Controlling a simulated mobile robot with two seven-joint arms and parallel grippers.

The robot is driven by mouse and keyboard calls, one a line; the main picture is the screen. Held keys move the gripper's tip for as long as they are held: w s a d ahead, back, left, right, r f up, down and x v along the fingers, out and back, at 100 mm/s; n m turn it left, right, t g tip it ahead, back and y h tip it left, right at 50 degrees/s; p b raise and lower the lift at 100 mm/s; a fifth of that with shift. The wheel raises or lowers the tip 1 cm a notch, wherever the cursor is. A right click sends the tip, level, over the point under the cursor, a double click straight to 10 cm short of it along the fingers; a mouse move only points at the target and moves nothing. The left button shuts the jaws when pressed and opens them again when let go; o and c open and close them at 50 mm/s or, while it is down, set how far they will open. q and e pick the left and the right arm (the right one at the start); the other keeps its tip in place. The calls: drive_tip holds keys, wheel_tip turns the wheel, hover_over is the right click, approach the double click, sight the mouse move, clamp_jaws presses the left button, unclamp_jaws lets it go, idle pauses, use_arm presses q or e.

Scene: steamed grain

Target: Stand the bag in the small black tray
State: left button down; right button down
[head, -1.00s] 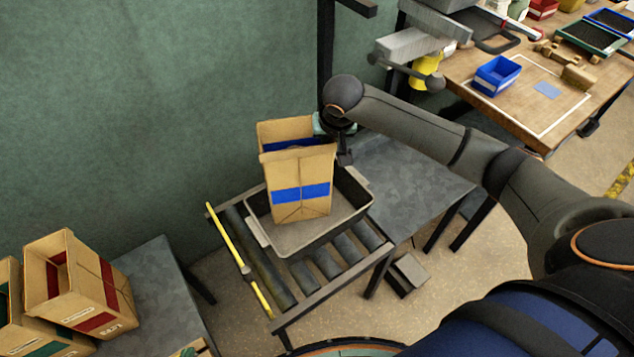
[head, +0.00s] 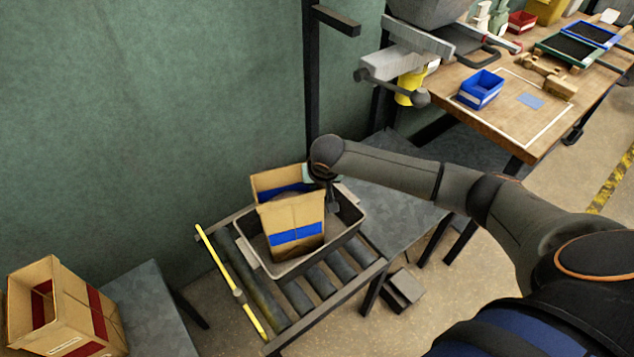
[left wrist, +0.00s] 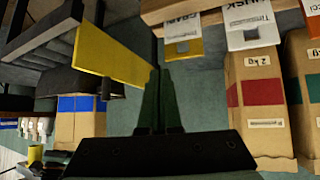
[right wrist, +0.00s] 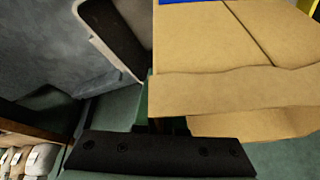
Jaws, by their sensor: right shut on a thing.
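The brown paper bag (head: 296,222), with a blue band, is upright with an open top inside the black tray (head: 351,235). Its lower part is behind no wall on the near side, but I cannot tell if its base touches the tray floor. My right gripper (head: 328,180) is shut on the bag's upper right edge. In the right wrist view the bag (right wrist: 225,90) fills the upper right, with the tray's pale rim (right wrist: 104,42) beside it. My left gripper (left wrist: 160,105) shows only in the left wrist view, shut and empty.
The tray rests on a roller stand (head: 320,277) with a yellow bar (head: 232,284) at its left. A grey table (head: 395,205) adjoins on the right. A red-banded bag (head: 62,310) stands at lower left. A wooden bench (head: 520,125) holds bins.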

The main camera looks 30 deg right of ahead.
drive_tip(key=c, duration=1.4)
unclamp_jaws()
drive_tip(key=shift+f, duration=0.1)
drive_tip(key=o, duration=0.4)
drive_tip(key=p+v, duration=0.1)
drive_tip(key=v, duration=1.1)
use_arm(q)
drive_tip(key=shift+r, duration=0.7)
